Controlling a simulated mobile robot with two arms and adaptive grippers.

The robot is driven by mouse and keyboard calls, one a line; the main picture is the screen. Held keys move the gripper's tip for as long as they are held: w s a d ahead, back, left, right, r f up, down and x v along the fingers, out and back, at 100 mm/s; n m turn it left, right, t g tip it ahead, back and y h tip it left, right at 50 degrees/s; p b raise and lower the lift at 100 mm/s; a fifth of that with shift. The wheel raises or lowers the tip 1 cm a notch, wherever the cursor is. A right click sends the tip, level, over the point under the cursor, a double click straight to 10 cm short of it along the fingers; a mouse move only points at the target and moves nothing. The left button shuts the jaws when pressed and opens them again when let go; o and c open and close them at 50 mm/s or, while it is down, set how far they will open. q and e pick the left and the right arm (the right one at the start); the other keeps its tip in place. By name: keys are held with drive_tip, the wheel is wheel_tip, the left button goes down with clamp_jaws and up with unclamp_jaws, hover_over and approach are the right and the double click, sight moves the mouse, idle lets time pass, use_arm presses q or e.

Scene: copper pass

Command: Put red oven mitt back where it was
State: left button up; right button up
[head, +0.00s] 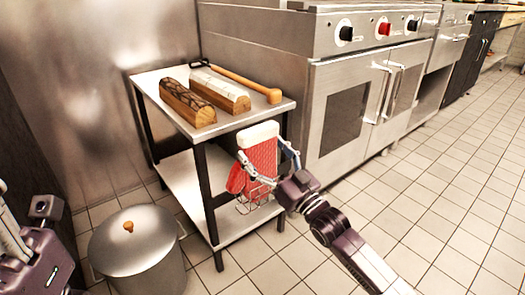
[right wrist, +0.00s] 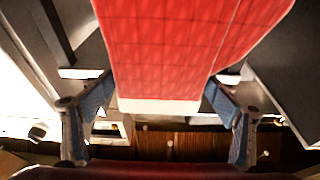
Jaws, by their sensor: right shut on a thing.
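The red oven mitt (head: 260,160) has a quilted red body and a white cuff at its top. My right gripper (head: 262,170) is shut on the mitt, which hangs upright with its cuff up. It is in front of the right end of the steel side table (head: 223,133), below the top's level. In the right wrist view the mitt (right wrist: 165,50) fills the space between the two blue-padded fingers (right wrist: 160,98). Part of my left gripper shows at the left edge of the head view; its fingertips are cut off.
Two wooden-based blocks (head: 190,103) (head: 222,92) and a long-handled wooden tool (head: 240,80) lie on the table top. A wire item (head: 255,198) shows beneath the mitt. A lidded pot (head: 137,243) stands at the front left. Ovens (head: 350,100) stand behind. The tiled floor at right is clear.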

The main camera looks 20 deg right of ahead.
drive_tip(key=shift+f, duration=0.45)
drive_tip(key=o, duration=1.7)
drive_tip(key=shift+o, duration=0.5)
drive_tip(key=v, duration=1.2)
